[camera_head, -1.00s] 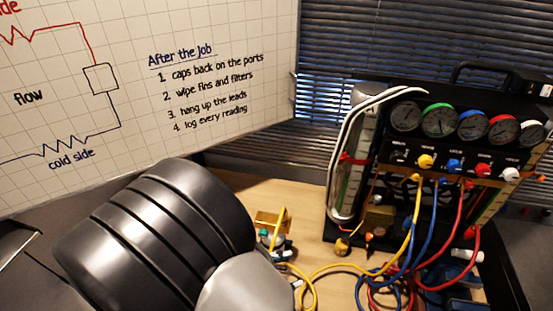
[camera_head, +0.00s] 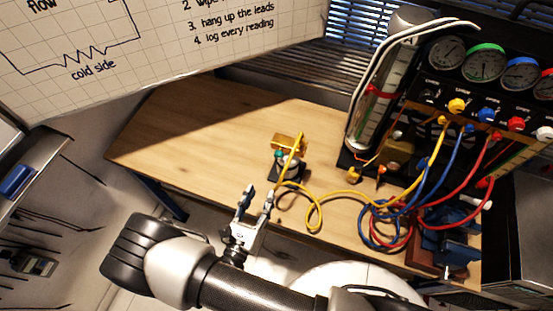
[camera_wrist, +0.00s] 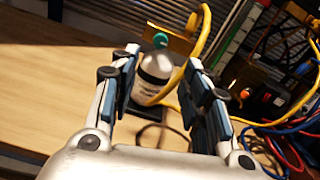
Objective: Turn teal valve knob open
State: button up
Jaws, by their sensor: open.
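In the head view the knob (camera_head: 279,155) is a small teal spot beside a brass block (camera_head: 290,143). A yellow hose (camera_head: 291,165) runs past it. My gripper (camera_head: 258,190) is open and empty, in front of the canister near the table's front edge. In the wrist view its fingers (camera_wrist: 163,75) stand on either side of the canister, with the knob beyond the tips. I see no contact.
The gauge rig (camera_head: 420,105) stands to the right on the wooden table (camera_head: 190,130). Yellow, blue and red hoses (camera_head: 385,225) lie coiled before it. A blue vise-like object (camera_head: 450,240) is at the front right. The left of the table is clear.

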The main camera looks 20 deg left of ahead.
aim_at(277, 157)
jog(key=w, duration=0.9)
jog(key=w+d, duration=0.1)
jog(key=w, duration=0.3)
jog(key=shift+w, duration=0.15)
jog(key=shift+c, duration=0.3)
grip_shut()
